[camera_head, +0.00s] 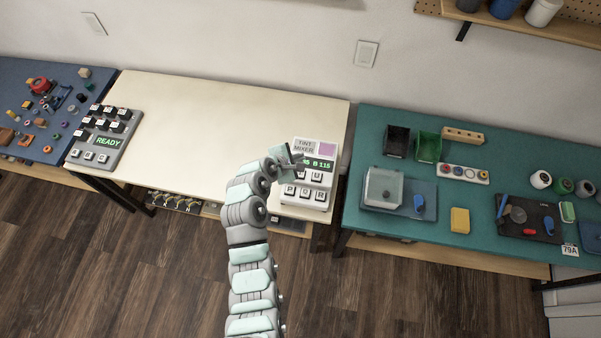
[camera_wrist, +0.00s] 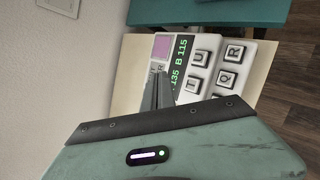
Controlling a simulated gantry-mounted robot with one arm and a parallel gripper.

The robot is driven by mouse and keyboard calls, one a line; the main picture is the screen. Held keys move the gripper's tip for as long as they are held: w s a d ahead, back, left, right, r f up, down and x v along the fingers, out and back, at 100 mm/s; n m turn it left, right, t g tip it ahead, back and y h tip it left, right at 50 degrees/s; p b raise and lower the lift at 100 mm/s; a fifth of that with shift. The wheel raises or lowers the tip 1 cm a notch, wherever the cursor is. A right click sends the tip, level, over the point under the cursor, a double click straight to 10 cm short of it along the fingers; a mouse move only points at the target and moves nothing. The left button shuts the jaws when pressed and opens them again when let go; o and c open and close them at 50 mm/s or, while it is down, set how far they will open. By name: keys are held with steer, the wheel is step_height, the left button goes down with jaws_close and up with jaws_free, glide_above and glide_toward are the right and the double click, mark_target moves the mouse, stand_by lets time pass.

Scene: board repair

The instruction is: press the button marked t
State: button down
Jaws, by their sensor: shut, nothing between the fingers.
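The white tint mixer console (camera_head: 331,173) sits at the right end of the cream table. It also shows turned sideways in the wrist view (camera_wrist: 219,60), with a green-lettered display (camera_wrist: 181,66) and white lettered keys. The key that looks like T (camera_wrist: 193,87) is close to the right of my fingers, its letter partly hard to read. The U key (camera_wrist: 203,56), Q key (camera_wrist: 227,79) and R key (camera_wrist: 235,52) are nearby. My gripper (camera_wrist: 158,72) is shut and empty, hovering over the display side of the console. In the head view my gripper (camera_head: 299,161) covers part of the display and the upper key row.
A second keypad (camera_head: 108,142) reading READY stands at the table's left end, with clear cream tabletop (camera_head: 190,130) between. A teal table (camera_head: 400,225) with bins and a clear box stands to the right. A blue mat (camera_head: 45,110) with small parts is far left.

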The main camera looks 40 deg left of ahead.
step_height(320, 180, down, 5)
steer(key=b, duration=0.4)
steer(key=shift+f, duration=0.2)
steer(key=shift+f+b, duration=0.3)
steer(key=shift+f, duration=0.8)
stand_by(0.7)
steer(key=shift+f, duration=0.45)
steer(key=shift+f, duration=0.55)
stand_by(0.8)
steer(key=shift+r+p, duration=0.95)
steer(key=shift+r, duration=0.05)
step_height(320, 180, up, 5)
steer(key=p, duration=0.4)
steer(key=shift+p, duration=0.3)
